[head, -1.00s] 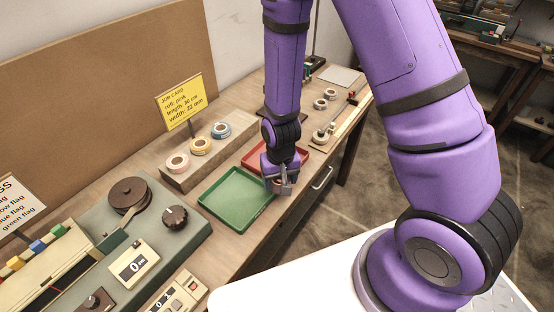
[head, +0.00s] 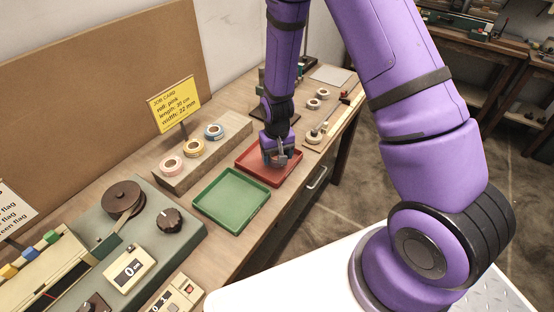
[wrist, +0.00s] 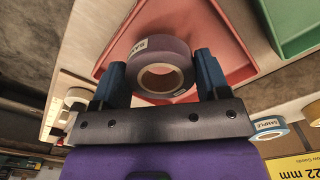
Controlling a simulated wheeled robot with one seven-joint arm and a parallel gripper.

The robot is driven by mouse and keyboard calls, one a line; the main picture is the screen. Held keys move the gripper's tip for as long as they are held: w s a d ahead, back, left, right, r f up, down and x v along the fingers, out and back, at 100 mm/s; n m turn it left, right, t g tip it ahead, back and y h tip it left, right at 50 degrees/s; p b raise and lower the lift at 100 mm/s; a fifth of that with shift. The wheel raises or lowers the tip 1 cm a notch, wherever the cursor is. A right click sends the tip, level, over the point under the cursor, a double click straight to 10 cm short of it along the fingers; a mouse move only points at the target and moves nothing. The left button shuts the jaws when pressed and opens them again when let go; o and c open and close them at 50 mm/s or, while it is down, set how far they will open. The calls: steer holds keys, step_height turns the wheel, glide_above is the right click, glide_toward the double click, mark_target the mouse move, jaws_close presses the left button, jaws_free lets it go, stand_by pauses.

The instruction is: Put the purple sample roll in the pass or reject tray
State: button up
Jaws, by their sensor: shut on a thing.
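My gripper (head: 279,155) is over the red tray (head: 252,165) in the head view. In the wrist view my gripper (wrist: 160,80) is shut on the purple sample roll (wrist: 178,52), a dull purple ring with a pale core and a white label. The red tray (wrist: 225,40) lies behind the roll there, and I cannot tell whether the roll touches it. The roll is hidden by the gripper in the head view. The green tray (head: 231,198) is empty and sits beside the red one, to its lower left.
A wooden block holds pink (head: 172,165), yellow (head: 194,147) and blue (head: 214,131) rolls behind the trays. A yellow job card (head: 174,102) stands behind it. The winding machine (head: 150,235) is at left. More small rolls (head: 313,104) lie beyond the red tray.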

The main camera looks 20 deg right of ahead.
steer(key=shift+w+d+f, duration=0.2)
steer(key=shift+w+d, duration=0.15)
steer(key=shift+w, duration=0.35)
steer(key=shift+f, duration=1.65)
steer(key=o, duration=0.6)
steer(key=shift+f, duration=0.1)
